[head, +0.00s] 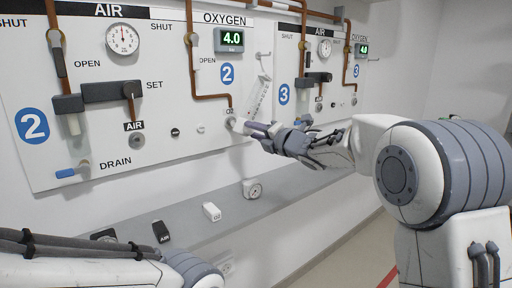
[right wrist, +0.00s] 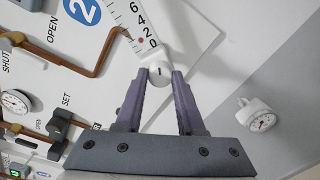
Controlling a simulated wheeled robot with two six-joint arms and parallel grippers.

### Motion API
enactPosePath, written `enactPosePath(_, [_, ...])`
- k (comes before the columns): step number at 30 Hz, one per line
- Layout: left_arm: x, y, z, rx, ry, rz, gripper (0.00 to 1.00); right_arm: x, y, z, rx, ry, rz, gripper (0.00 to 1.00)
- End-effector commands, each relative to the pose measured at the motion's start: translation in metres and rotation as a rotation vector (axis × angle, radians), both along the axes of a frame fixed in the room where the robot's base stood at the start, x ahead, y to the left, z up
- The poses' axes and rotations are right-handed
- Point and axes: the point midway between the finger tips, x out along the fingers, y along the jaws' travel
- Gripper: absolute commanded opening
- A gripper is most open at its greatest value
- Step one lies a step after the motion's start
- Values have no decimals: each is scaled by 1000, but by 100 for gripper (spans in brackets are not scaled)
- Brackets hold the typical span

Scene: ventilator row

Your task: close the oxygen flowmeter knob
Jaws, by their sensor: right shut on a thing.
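The oxygen flowmeter is a clear tilted tube (head: 260,97) on panel 2, under the OXYGEN label. In the right wrist view its scale (right wrist: 137,20) reads 6, 4, 2, 0, with a red mark or ball low on it, near 2 and 0. Its white round knob (right wrist: 158,74) with a short dark line sits at the tube's lower end. My right gripper (head: 246,126) reaches the panel there. In the right wrist view its fingers (right wrist: 160,80) are shut on the knob, one on each side. My left gripper is out of view.
A green display (head: 230,39) reads 4.0 above the flowmeter. A grey shelf (head: 190,230) below the panels bears a round gauge (head: 253,189), a white block (head: 211,211) and a black block (head: 160,231). Panel 3 (head: 300,105) stands to the right.

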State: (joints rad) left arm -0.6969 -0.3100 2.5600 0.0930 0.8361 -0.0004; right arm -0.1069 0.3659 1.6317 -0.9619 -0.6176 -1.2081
Motion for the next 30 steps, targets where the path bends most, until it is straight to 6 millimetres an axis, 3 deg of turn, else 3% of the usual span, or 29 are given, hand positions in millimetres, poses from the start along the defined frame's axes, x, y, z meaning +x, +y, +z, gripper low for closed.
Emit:
enactPosePath(1, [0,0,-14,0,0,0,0,1,-2,-6,-33,-26,-6,0])
enactPosePath(3, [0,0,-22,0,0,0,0,1,-2,-5,-80,-61,-5,0])
enactPosePath(12, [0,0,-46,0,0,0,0,1,-2,-3,-235,-171,-6,0])
enactPosePath(30, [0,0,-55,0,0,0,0,1,-2,0,-315,-225,-6,0])
